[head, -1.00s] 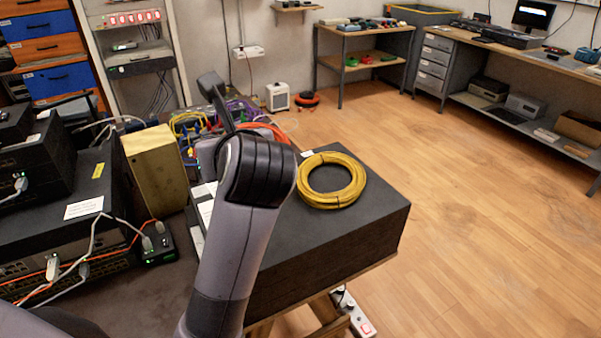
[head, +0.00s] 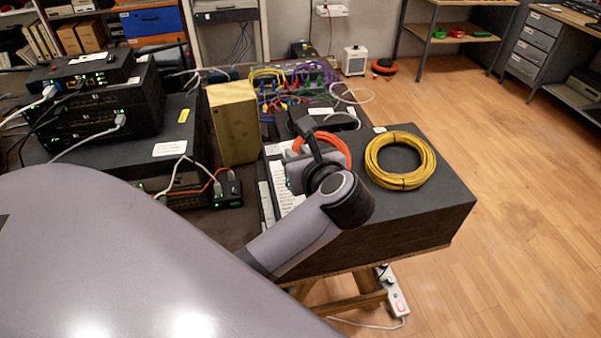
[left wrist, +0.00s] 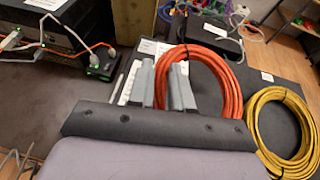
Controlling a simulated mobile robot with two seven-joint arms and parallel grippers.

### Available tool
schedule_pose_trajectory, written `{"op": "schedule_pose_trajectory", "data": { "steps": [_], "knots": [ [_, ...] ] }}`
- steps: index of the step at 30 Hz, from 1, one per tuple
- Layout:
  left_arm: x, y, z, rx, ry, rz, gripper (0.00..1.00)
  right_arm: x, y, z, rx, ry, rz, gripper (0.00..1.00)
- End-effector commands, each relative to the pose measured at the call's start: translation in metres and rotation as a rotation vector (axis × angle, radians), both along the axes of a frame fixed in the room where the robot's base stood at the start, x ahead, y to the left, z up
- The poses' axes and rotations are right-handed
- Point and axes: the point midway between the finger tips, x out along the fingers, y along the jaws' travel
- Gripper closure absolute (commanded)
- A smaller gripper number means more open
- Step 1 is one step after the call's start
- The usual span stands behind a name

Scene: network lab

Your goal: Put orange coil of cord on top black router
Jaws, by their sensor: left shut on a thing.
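The orange coil of cord (head: 331,138) stands out partly behind my left wrist in the head view. In the left wrist view the orange coil (left wrist: 233,88) shows as a tilted ring. My left gripper (left wrist: 163,67) is shut on the coil's left side, with one finger on each side of the strand. In the head view my left gripper (head: 303,172) is mostly hidden by its own wrist. A black box with ports and green lights (head: 92,70), which looks like the router, tops the stack at the left. My right gripper is not in view.
A yellow coil (head: 372,160) lies on the black slab (head: 437,200) right of my gripper. A yellowish box (head: 233,122) stands between gripper and stack. White cables run from the stack's front. A patch panel with coloured cables (head: 300,82) lies behind.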

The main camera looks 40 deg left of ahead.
Motion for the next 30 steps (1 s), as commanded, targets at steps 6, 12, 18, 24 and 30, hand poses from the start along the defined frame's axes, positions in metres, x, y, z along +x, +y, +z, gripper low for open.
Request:
{"op": "schedule_pose_trajectory", "data": {
  "steps": [6, 12, 18, 24, 30],
  "knots": [
    [0.000, 0.001, -0.020, 0.003, 0.001, -0.001, 1.00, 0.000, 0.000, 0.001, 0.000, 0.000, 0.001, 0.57],
    [0.000, 0.000, -0.046, 0.002, 0.000, 0.000, 1.00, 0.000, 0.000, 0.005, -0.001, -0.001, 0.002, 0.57],
    [0.000, 0.000, -0.049, -0.001, -0.004, -0.001, 1.00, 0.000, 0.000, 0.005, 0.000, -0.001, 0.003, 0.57],
    [0.000, 0.000, -0.051, -0.002, -0.003, 0.000, 0.71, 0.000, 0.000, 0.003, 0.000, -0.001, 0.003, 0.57],
    [0.000, 0.000, -0.051, 0.000, -0.002, 0.000, 0.54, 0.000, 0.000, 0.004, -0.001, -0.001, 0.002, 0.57]
  ]
}}
